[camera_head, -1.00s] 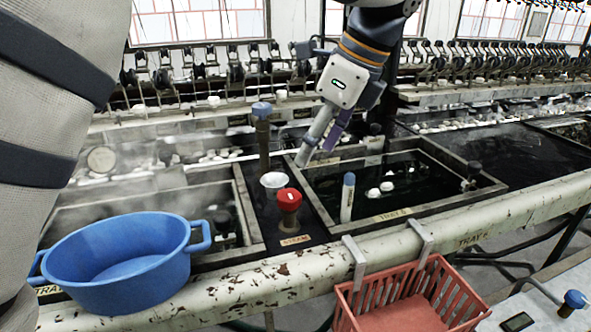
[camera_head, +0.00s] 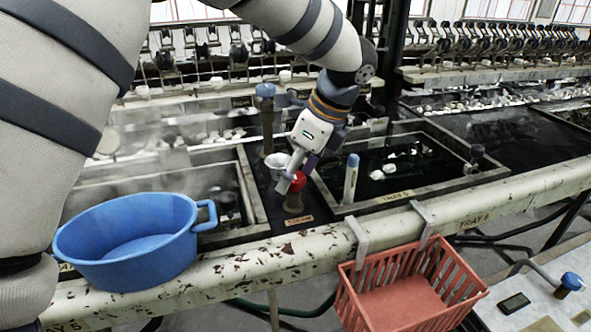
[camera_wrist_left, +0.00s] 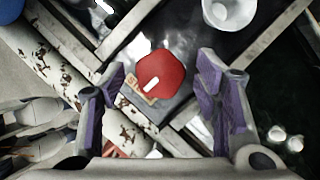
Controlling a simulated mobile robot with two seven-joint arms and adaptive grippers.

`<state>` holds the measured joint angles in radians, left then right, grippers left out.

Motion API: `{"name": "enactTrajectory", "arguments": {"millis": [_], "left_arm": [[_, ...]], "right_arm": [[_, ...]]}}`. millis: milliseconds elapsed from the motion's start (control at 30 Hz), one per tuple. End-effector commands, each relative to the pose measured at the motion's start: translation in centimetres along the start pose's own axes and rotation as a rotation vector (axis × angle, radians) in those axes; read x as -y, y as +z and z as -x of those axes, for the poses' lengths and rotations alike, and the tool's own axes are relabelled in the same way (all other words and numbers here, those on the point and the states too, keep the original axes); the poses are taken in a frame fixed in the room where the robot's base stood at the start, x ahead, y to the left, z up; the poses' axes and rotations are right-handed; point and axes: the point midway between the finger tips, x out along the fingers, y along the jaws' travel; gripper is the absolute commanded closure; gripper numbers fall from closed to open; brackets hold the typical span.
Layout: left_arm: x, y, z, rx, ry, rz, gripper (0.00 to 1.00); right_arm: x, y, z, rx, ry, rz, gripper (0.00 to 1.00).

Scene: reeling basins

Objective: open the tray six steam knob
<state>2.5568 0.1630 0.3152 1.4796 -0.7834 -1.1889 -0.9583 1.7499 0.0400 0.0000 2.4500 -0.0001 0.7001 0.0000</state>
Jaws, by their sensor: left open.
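A red steam knob (camera_head: 296,183) stands on a short brown stem on the dark strip between two basins, with a label (camera_head: 299,220) in front of it that seems to read STEAM. My left gripper (camera_head: 290,178) is just above the knob in the head view and hides part of it. In the left wrist view the red knob (camera_wrist_left: 161,75) shows whole between the two open purple-padded fingers, its white mark facing me. I cannot tell whether either finger touches it. My right gripper is not in view.
A white funnel-like cup (camera_head: 277,164) and a blue-capped post (camera_head: 266,125) stand behind the knob. A blue-capped upright (camera_head: 351,178) stands to its right. A blue tub (camera_head: 130,240) sits at the left front. A red basket (camera_head: 408,290) hangs from the worn rail (camera_head: 270,268).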

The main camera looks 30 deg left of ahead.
Motion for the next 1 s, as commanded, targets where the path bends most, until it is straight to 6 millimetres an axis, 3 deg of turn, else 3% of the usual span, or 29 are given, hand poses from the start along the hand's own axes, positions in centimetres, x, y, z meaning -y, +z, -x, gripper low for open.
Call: {"name": "enactTrajectory", "arguments": {"millis": [33, 200, 267, 667, 1000], "left_arm": [[0.00, 0.00, 0.01, 0.000, 0.000, 0.000, 0.43], [0.00, -0.01, 0.02, 0.000, 0.001, 0.000, 0.82], [0.00, -0.01, 0.02, 0.000, 0.001, 0.000, 0.91], [0.08, -0.03, -0.02, 0.001, 0.028, 0.065, 0.91], [0.26, -0.05, -0.17, 0.003, 0.135, 0.316, 0.91]], "right_arm": [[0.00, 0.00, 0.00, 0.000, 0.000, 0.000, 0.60], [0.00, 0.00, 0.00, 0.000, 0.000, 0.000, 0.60], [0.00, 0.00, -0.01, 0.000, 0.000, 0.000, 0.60], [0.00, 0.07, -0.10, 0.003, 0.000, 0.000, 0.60], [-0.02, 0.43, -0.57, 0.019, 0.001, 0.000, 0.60]]}}
